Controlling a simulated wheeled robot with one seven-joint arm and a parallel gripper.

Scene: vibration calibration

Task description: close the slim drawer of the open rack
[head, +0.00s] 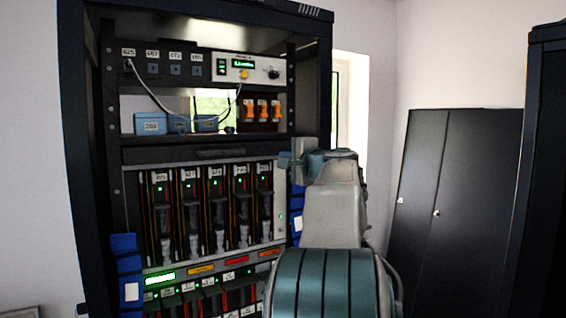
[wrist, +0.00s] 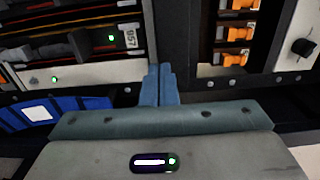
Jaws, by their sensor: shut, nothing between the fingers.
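The open rack (head: 322,80) is a tall dark cabinet that fills the left and middle of the head view. A slim black front (head: 150,154) with a recessed strip, which looks like the slim drawer, spans it between the shelf of blue boxes and the row of modules. I cannot tell how far it stands out. My gripper (head: 291,161) is at the rack's right post, level with the right end of this front. In the wrist view my gripper (wrist: 161,72) has its blue fingers together, empty, before a dark panel (wrist: 172,30). Contact is unclear.
Modules with green lights (head: 213,215) fill the bay below, with blue blocks (head: 128,268) beside them. Orange connectors (head: 262,110) and blue boxes (head: 150,123) sit above, with a hanging white cable. A dark two-door cabinet (head: 455,190) stands at the right.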

